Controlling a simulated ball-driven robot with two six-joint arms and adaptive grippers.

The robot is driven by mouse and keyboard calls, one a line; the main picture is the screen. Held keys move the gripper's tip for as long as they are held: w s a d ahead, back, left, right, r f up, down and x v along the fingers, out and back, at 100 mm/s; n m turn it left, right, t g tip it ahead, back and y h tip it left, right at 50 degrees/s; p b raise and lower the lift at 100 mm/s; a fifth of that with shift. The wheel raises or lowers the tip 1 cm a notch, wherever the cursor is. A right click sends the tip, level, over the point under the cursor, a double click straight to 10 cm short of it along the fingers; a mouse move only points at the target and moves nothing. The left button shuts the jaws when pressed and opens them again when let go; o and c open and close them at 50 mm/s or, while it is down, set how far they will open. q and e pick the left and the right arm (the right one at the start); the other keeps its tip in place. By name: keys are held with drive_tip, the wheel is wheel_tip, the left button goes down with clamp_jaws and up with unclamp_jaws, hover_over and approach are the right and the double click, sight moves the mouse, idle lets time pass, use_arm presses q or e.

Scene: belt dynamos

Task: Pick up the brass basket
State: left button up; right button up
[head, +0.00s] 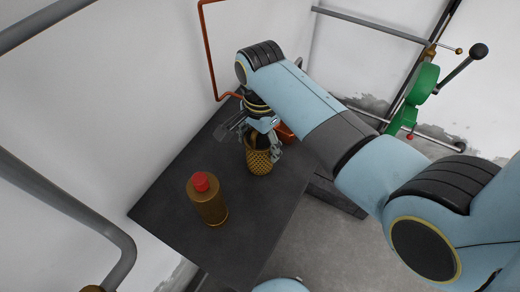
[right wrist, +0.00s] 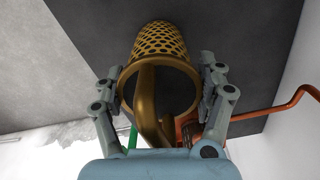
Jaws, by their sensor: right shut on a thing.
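The brass basket (head: 259,160), a perforated cup with a handle, is at the dark table's middle right in the head view. It fills the upper middle of the right wrist view (right wrist: 160,42), with its open rim and curved handle towards the camera. My right gripper (head: 262,142) reaches it from above, with one finger on each side of the rim; in the right wrist view the gripper (right wrist: 165,88) is shut on the basket. I cannot tell whether the basket touches the table. My left gripper is not in view.
A brass bottle (head: 209,205) with a red cap stands on the dark table (head: 165,200) left of the basket. A copper-coloured object (head: 286,133) sits behind the basket. Grey pipes run along the white walls. A green lever mechanism (head: 423,85) is on the right.

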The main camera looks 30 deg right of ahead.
drive_tip(key=c, duration=0.6)
drive_tip(key=shift+r, duration=0.1)
